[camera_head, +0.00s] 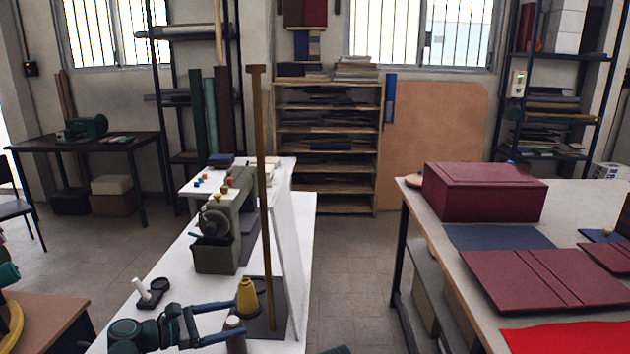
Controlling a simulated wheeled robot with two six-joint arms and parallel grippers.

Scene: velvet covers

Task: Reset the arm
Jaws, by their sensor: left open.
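My left gripper (228,320) reaches in from the lower left, low over the white table (184,279). Its two dark fingers are apart. A small grey-topped cylinder (235,338) stands at the fingertips; I cannot tell whether they touch it. No object is clearly held. A yellow thread cone (247,298) stands just beyond the fingertips, near the foot of a tall brown post (262,170). My right gripper does not show; a dark sliver at the bottom edge is too small to identify.
A sewing machine (217,245) stands on the white table, with a small white-handled item (150,291) nearer. The right table (440,235) bears a dark red box (484,190) and flat covers (545,279). Tiled floor (350,255) lies clear between the tables.

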